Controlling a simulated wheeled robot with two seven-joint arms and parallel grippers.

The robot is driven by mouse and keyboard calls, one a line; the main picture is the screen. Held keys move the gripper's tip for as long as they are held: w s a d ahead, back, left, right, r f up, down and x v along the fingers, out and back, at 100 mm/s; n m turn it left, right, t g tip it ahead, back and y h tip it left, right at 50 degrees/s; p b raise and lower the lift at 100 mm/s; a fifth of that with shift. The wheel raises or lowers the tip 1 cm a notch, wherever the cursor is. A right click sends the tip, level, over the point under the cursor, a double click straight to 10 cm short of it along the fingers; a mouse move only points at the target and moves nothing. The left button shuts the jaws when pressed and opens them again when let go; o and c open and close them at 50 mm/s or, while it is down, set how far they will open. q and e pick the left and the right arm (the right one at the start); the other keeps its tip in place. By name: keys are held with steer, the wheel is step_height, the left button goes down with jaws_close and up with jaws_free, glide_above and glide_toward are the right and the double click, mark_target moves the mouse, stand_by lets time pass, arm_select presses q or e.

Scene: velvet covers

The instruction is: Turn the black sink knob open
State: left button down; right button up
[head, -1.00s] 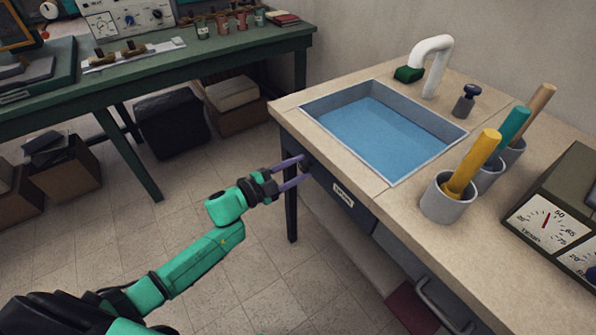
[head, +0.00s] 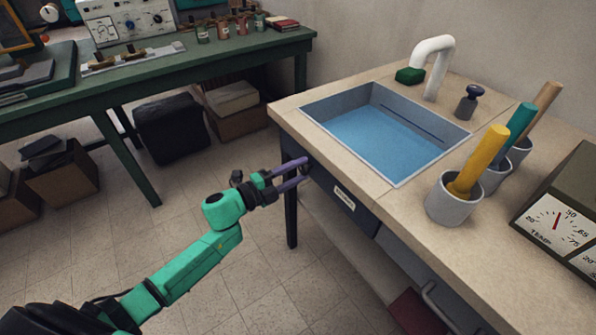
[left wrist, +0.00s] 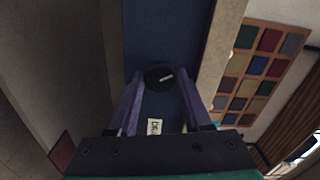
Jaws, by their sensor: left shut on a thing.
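My left gripper (head: 304,171) has purple fingers, which are shut on the knob from both sides. In the left wrist view the fingertips (left wrist: 158,80) flank it; in the head view they mostly hide it. The sink holds blue water (head: 370,135), with bare wall showing above it and a dark slit in the far wall. My right gripper is not in view.
A white label (head: 344,197) is on the panel right of the knob. The counter (head: 400,207) carries a white faucet (head: 433,62), a green block (head: 409,76), cups with coloured rods (head: 454,202) and a gauge box (head: 560,215).

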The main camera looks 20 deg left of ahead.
arm_select(q)
steer(key=shift+c, duration=1.7)
jaws_free()
steer(key=shift+s, duration=0.1)
steer(key=v, duration=1.4)
steer(key=shift+s, duration=0.2)
steer(key=shift+a+f, duration=0.1)
steer(key=shift+a, duration=0.1)
